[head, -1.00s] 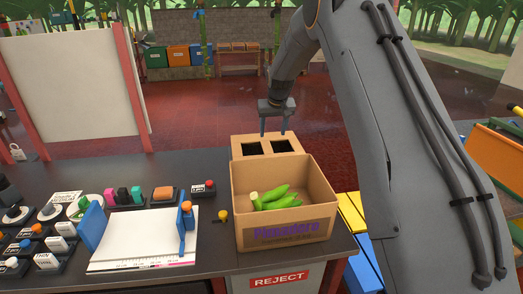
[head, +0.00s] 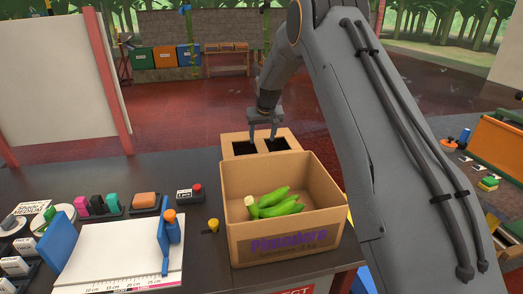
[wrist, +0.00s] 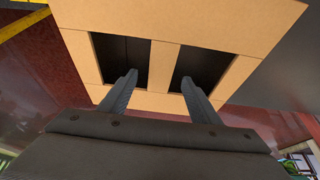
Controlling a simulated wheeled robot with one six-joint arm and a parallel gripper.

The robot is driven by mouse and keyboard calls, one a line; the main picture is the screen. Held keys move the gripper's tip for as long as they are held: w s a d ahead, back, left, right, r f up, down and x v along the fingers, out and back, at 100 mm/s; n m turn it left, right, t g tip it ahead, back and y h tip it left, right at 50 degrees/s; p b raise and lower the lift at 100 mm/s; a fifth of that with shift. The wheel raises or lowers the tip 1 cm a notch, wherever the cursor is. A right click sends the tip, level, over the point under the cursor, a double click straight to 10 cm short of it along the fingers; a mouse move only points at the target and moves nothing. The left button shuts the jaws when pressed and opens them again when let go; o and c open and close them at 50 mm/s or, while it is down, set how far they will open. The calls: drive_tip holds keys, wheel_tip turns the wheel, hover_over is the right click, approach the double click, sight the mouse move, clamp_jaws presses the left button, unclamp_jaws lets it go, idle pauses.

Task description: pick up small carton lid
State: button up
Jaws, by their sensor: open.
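The small carton lid (head: 262,148) looks like a tan cardboard piece with two dark rectangular openings, split by a narrow strip. It sits just behind the open carton in the head view. It fills much of the wrist view (wrist: 175,22). My gripper (head: 262,138) is open and points down over the lid. In the wrist view, the two fingertips (wrist: 159,79) appear one over each opening, with the strip between them. Nothing is between the fingers except the view of that strip. I cannot tell whether the tips touch the cardboard or enter the openings.
The open carton (head: 289,238) holding green bananas (head: 275,202) stands directly in front of the lid. A measuring board (head: 118,262) with blue stops lies left, and a red-button box (head: 190,193) stands behind it. Free dark counter (head: 180,165) lies left of the lid.

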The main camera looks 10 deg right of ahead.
sight(261, 145)
drive_tip(key=shift+p+x, duration=0.55)
drive_tip(key=shift+x, duration=0.4)
drive_tip(key=shift+p+x, duration=0.95)
drive_tip(key=shift+x, duration=1.05)
drive_tip(key=shift+s+a, duration=0.1)
drive_tip(key=c, duration=1.4)
